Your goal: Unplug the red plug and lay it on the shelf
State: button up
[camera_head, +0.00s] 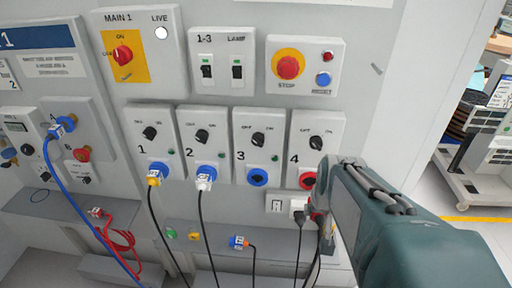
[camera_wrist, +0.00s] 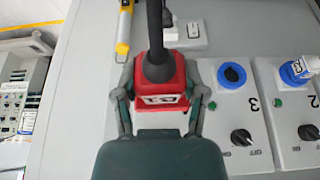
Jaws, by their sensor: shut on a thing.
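My gripper (camera_head: 318,210) is in front of the wall just below station 4. In the wrist view it (camera_wrist: 160,80) is shut on the red plug (camera_wrist: 160,102), with one finger on each side. The plug has a white label and a black cable. Only a sliver of red shows beside my gripper in the head view. The red socket (camera_head: 308,180) of station 4 shows a dark centre, partly covered by my arm. The grey shelf (camera_head: 215,259) runs below the stations, its right part hidden by my arm.
A black plug (camera_head: 299,214) sits in a white outlet close to my gripper. Cables hang from stations 1 and 2. A red plug (camera_head: 96,212) with red cable lies on the left ledge.

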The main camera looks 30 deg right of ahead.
grip_shut()
jog(key=shift+s+a, duration=0.4)
jog(key=shift+s, duration=0.25)
jog(key=shift+s+a, duration=0.35)
jog(key=shift+s, duration=0.25)
dwell(0.6)
